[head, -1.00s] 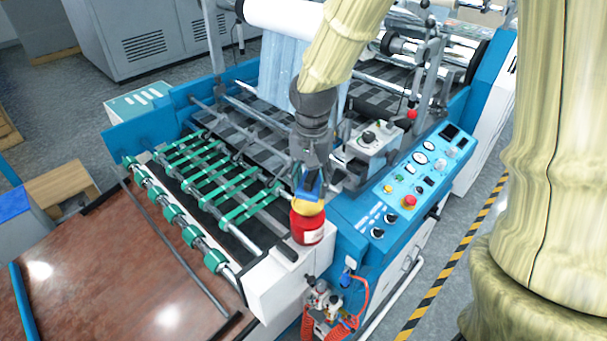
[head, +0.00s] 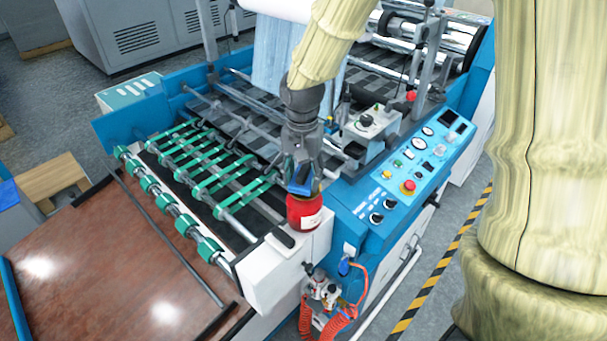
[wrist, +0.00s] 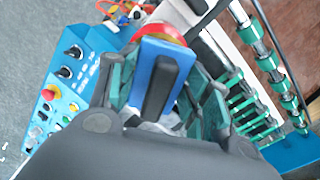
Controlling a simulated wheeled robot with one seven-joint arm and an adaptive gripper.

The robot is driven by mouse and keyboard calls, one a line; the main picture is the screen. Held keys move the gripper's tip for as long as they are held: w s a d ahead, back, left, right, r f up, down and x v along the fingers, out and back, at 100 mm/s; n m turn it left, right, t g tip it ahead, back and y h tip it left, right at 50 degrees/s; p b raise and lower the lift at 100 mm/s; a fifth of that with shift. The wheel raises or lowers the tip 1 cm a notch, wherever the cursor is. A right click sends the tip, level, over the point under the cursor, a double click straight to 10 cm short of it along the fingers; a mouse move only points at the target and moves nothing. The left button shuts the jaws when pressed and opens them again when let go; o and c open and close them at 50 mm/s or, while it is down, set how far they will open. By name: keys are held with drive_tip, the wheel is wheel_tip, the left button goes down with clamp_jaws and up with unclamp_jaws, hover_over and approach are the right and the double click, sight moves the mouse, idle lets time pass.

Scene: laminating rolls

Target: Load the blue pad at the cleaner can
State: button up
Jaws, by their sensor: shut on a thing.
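The cleaner can (head: 304,213) is red with a pale label and stands upright on the white end housing at the machine's front corner. My gripper (head: 301,182) is right above it, pointing down, shut on the blue pad (head: 299,185). The pad shows in the wrist view (wrist: 160,72) as a blue block with a dark strip, between the fingers. Its far end overlaps the can's red rim (wrist: 160,32) there. The can's top is mostly hidden by the pad and fingers, and I cannot tell if they touch.
A blue control panel (head: 418,165) with knobs and a red button lies to the right. Green-banded rollers (head: 200,165) are to the left. A grey control box (head: 369,133) stands behind. Red coiled hoses (head: 325,322) hang below the can. A brown table (head: 120,265) is at front left.

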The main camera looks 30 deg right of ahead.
sight(304, 172)
drive_tip(key=shift+s+r, duration=0.3)
drive_tip(key=shift+s, duration=0.15)
drive_tip(key=shift+w+f, duration=0.25)
drive_tip(key=shift+s, duration=0.1)
drive_tip(key=shift+f, duration=0.4)
idle(2.0)
drive_tip(key=shift+r, duration=0.15)
drive_tip(key=shift+r+p, duration=3.25)
drive_tip(key=shift+r, duration=0.15)
